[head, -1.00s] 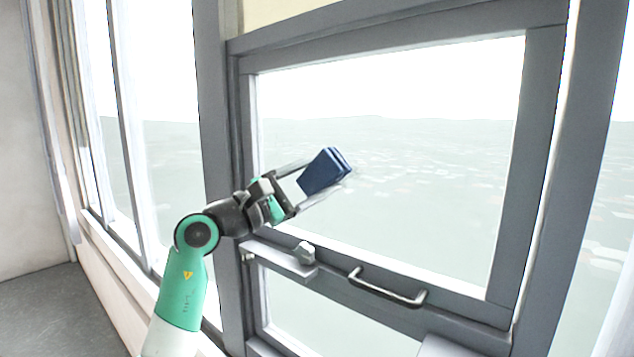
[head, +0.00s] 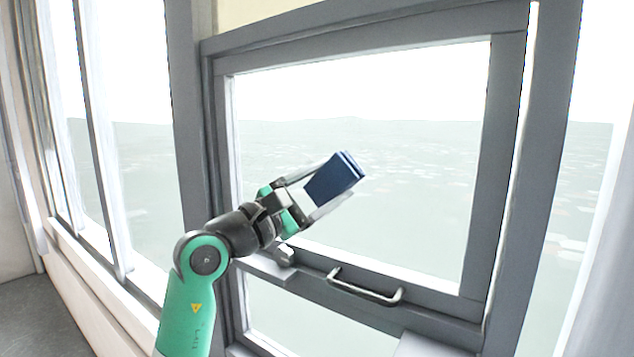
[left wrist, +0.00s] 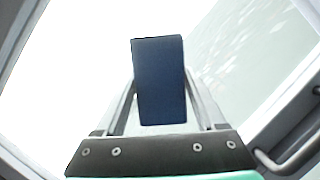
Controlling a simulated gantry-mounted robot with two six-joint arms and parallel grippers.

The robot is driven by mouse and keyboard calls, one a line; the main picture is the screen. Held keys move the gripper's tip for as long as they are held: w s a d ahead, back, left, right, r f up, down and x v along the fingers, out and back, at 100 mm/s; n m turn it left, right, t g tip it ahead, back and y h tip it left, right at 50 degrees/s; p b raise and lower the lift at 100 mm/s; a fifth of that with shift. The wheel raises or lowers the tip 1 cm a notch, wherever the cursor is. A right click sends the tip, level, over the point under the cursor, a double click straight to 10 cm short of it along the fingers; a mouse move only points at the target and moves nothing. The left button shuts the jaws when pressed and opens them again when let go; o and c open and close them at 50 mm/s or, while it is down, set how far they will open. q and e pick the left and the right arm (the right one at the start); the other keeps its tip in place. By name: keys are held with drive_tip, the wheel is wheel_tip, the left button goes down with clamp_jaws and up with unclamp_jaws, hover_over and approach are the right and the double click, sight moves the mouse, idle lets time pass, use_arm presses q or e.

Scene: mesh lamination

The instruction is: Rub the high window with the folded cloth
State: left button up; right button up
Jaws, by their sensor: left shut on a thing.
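The folded cloth (head: 333,177) is a dark blue block held between the fingers of my left gripper (head: 318,188), in front of the window pane. The left gripper is shut on it. In the left wrist view the cloth (left wrist: 159,82) stands between the two fingers, with the pane behind it. The high window (head: 420,130) is a large clear pane in a grey frame. I cannot tell whether the cloth touches the glass. My right gripper is not in view.
A metal handle (head: 364,287) and a small latch (head: 284,255) stick out from the grey rail below the pane. A lower pane (head: 300,325) is under the rail. Another tall window (head: 135,150) stands at the left.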

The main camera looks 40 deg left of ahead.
sight(345, 189)
use_arm(q)
drive_tip(key=shift+w+d+f, duration=0.1)
drive_tip(key=shift+d, duration=0.85)
drive_tip(key=shift+w+d+f, duration=0.1)
drive_tip(key=shift+d, duration=0.85)
drive_tip(key=shift+a, duration=0.1)
drive_tip(key=shift+s+a+r, duration=0.1)
drive_tip(key=shift+a, duration=0.85)
drive_tip(key=shift+s+a+r, duration=0.1)
drive_tip(key=shift+a, duration=0.8)
drive_tip(key=shift+a+f, duration=0.1)
drive_tip(key=shift+a, duration=2)
drive_tip(key=a, duration=0.3)
drive_tip(key=shift+s, duration=0.25)
